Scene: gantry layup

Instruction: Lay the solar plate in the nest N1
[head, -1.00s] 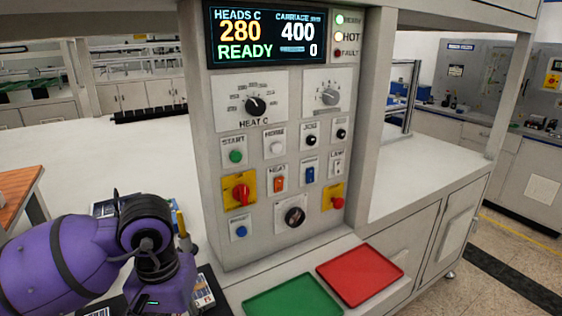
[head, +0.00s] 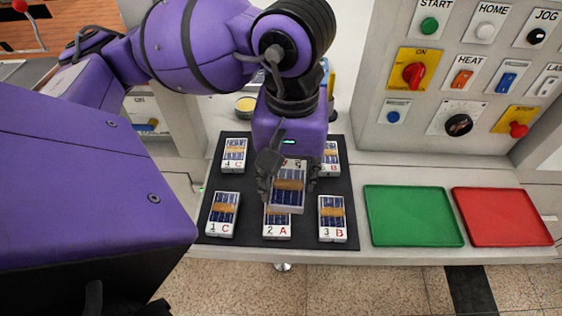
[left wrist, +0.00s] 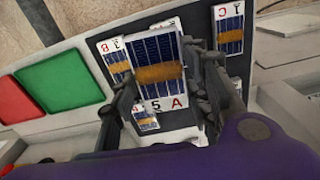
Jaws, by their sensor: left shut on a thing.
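My left gripper (head: 289,180) is shut on a solar plate (head: 288,196), blue cells with an orange band across the middle. In the left wrist view the held plate (left wrist: 157,62) reads 5 A and sits between the two fingers. It is above the dark mat (head: 306,237), partly covering plate 2 A (head: 277,228) in the head view. I cannot make out nest N1 in these frames. My right gripper is not in view.
Plates 1 C (head: 222,215), 3 B (head: 332,219), 4 C (head: 234,154) and another B plate (head: 331,158) lie on the mat. A green tray (head: 413,216) and a red tray (head: 506,217) lie to the right. The control panel (head: 440,80) stands behind them.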

